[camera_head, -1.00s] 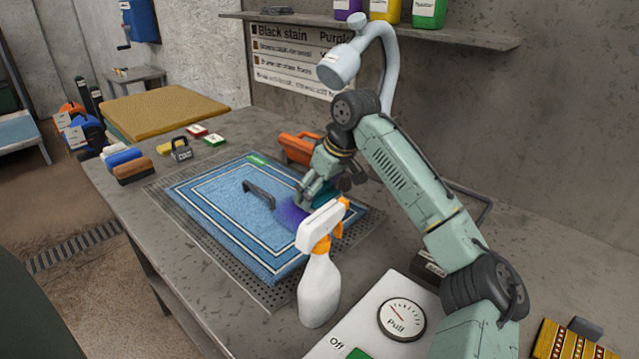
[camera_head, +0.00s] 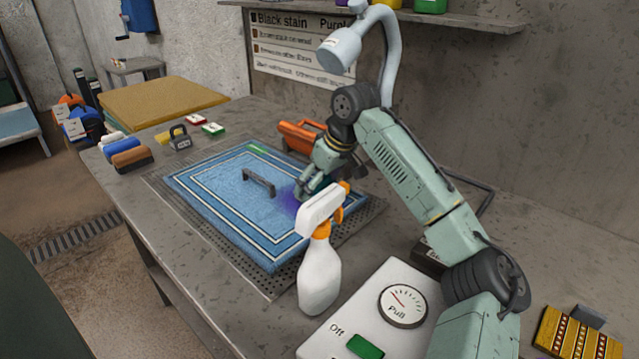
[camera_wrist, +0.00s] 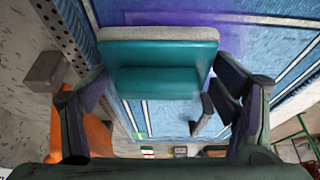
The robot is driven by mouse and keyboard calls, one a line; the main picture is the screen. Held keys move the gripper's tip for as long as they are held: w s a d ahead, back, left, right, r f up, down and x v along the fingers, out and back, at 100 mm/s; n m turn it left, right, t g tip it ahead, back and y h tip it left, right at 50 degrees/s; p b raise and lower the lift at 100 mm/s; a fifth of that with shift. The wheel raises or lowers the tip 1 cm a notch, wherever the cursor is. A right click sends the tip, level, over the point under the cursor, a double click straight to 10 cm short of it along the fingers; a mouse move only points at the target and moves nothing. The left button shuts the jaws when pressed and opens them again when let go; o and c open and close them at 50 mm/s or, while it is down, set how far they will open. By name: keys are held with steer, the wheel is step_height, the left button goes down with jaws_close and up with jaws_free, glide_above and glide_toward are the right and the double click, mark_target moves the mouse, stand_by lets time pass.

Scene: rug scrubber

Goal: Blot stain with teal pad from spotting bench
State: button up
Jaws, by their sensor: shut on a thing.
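My gripper (camera_head: 304,192) is over the right part of the blue rug (camera_head: 215,205), beside the purple stain (camera_head: 289,199). In the wrist view, its fingers are shut on the teal pad (camera_wrist: 158,78), which has a grey fibrous layer along its far edge. The purple stain (camera_wrist: 190,20) shows beyond and around the pad's far edge in that view. I cannot tell whether the pad is touching the rug. In the head view the pad is mostly hidden by the gripper and the spray bottle.
A white spray bottle (camera_head: 320,265) stands close in front of my gripper. A dark handle (camera_head: 259,182) stands on the rug. An orange tool (camera_head: 301,136) lies behind it. Brushes (camera_head: 130,158) sit at the bench's left. A gauge box (camera_head: 366,300) is at the front right.

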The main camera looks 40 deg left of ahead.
steer(key=shift+f, duration=0.75)
stand_by(2.3)
stand_by(0.7)
step_height(320, 180, up, 3)
steer(key=shift+p, duration=1.15)
steer(key=shift+r, duration=2.1)
steer(key=shift+s, duration=0.1)
